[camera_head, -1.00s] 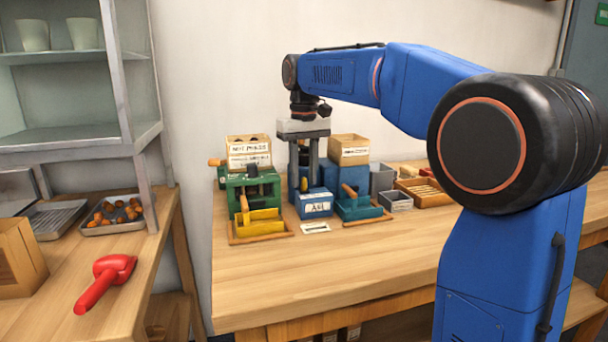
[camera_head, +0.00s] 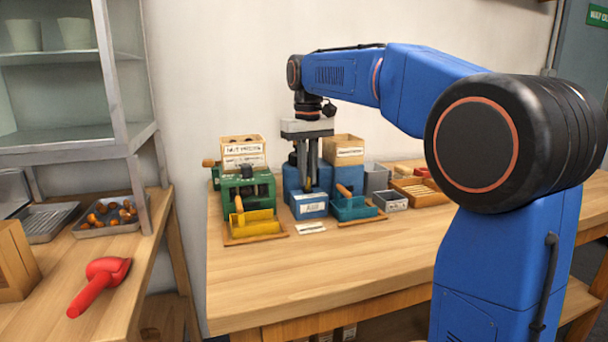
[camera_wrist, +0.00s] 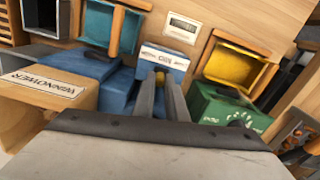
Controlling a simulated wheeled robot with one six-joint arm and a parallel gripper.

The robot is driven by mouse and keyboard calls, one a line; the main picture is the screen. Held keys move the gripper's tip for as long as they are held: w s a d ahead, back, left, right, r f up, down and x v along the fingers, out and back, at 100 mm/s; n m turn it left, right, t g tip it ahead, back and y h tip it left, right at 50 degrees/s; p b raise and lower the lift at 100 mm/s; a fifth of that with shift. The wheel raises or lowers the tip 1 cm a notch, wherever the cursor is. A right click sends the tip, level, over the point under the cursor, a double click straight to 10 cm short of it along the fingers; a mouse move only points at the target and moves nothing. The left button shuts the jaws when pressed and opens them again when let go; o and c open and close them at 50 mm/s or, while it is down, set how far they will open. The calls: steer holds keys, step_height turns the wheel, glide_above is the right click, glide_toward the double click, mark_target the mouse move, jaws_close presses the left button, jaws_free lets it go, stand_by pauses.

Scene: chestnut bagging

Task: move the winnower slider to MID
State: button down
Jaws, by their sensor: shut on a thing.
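The winnower is a blue machine (camera_head: 292,178) at the back of the table, with a wooden hopper (camera_head: 343,150) on top. In the wrist view its hopper (camera_wrist: 50,98) carries a label reading WINNOWER. A blue block with a white label (camera_head: 309,206) sits at its front; it also shows in the wrist view (camera_wrist: 164,56). My gripper (camera_head: 308,186) points down over the winnower. The fingers hide most of the knob, and I cannot read the slider's position.
A green machine (camera_head: 247,190) with a yellow tray (camera_head: 255,223) stands close on the left. A teal tray (camera_head: 352,208) and grey bins (camera_head: 390,201) are on the right. The table front is clear. A red scoop (camera_head: 100,284) lies on the left table.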

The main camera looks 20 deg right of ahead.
steer(key=c, duration=1.8)
jaws_free()
steer(key=shift+o, duration=0.2)
steer(key=shift+r, duration=0.1)
step_height(320, 180, up, 17)
steer(key=shift+r, duration=0.1)
